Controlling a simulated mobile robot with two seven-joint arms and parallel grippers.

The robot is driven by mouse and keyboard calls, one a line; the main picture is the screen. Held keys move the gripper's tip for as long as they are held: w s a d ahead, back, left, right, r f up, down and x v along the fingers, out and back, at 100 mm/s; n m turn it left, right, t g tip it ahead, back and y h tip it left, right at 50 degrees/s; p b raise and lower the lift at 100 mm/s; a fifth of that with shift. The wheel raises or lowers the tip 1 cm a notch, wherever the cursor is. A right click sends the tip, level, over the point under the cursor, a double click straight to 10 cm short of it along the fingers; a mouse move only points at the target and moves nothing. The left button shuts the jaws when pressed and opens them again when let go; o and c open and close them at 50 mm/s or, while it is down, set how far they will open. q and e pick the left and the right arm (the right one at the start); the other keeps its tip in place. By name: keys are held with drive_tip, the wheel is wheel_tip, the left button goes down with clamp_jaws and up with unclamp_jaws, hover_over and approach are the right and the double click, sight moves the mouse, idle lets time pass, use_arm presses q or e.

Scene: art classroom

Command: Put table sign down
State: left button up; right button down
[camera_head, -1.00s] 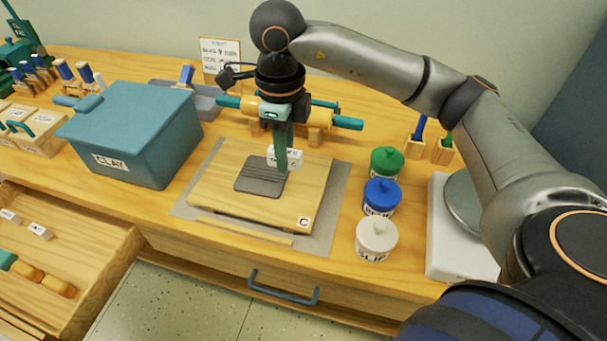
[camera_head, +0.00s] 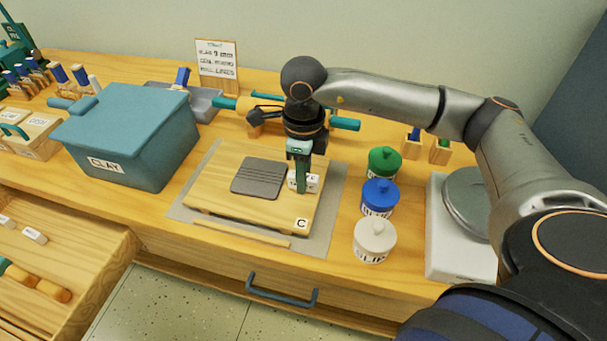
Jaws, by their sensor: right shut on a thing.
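My right gripper (camera_head: 301,186) points down over the right part of the wooden board and is shut on a small white table sign (camera_head: 311,182). The gripper's fingers hide part of the sign and its lettering. I cannot tell whether the sign touches the board. The wooden board (camera_head: 215,198), marked C at its front right corner, lies on a grey mat (camera_head: 334,200). A dark grey ribbed pad (camera_head: 259,178) lies on the board, left of the sign. My left gripper is not in view.
A blue CLAY box (camera_head: 130,135) stands left of the board. Green (camera_head: 384,163), blue (camera_head: 380,197) and white (camera_head: 375,240) lidded jars stand to its right, beside a white scale (camera_head: 450,255). A roller (camera_head: 345,124) lies behind. An open drawer (camera_head: 90,260) is front left.

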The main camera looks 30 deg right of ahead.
drive_tip(key=shift+f, duration=0.25)
drive_tip(key=c, duration=0.7)
unclamp_jaws()
drive_tip(key=shift+r, duration=0.15)
drive_tip(key=shift+r, duration=0.15)
wheel_tip(320, 180, up, 12)
drive_tip(key=p, duration=0.1)
